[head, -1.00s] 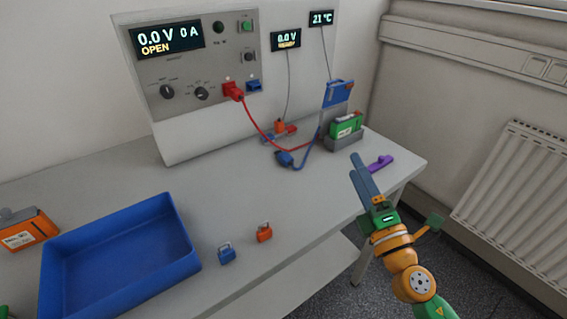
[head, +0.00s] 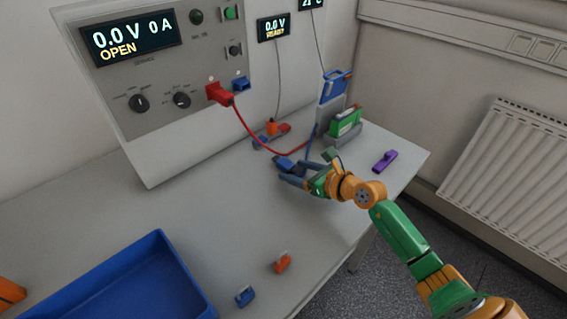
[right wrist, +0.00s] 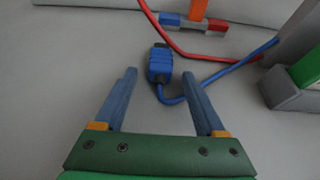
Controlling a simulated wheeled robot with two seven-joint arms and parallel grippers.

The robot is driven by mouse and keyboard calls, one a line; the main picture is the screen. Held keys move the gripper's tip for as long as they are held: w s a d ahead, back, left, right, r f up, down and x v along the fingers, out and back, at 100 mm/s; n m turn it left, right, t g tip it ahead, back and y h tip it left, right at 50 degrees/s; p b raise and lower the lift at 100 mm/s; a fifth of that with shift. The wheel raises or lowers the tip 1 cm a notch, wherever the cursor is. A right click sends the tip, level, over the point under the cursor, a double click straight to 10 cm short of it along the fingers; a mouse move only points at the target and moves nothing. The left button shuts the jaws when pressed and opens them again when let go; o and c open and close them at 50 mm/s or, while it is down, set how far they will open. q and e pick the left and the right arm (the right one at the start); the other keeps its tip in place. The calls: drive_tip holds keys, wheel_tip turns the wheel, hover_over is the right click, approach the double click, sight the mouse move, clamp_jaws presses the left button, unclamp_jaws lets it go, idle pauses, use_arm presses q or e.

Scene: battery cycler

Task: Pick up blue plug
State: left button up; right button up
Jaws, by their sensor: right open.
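The blue plug (right wrist: 160,66) lies on the table at the end of a blue cable that runs off to the right in the right wrist view. In the head view the plug (head: 285,162) shows just beyond my right gripper's fingers. My right gripper (head: 281,173) is open and empty, low over the table. In the right wrist view its fingers (right wrist: 160,78) stand apart, with the plug between and slightly beyond the tips. I cannot tell whether they touch it. My left gripper is not in view.
A red cable (head: 245,127) runs from the cycler panel (head: 160,75) behind the plug. A small red and blue holder (head: 270,137) lies behind it. A grey dock with a green battery (head: 345,122) stands to the right. A purple clip (head: 385,161) and blue tray (head: 130,285) stand apart.

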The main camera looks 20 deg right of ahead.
drive_tip(key=shift+w+f, duration=0.1)
drive_tip(key=shift+w, duration=0.05)
drive_tip(key=shift+s, duration=0.3)
drive_tip(key=c, duration=0.7)
drive_tip(key=shift+w, duration=0.1)
clamp_jaws()
drive_tip(key=shift+r, duration=0.25)
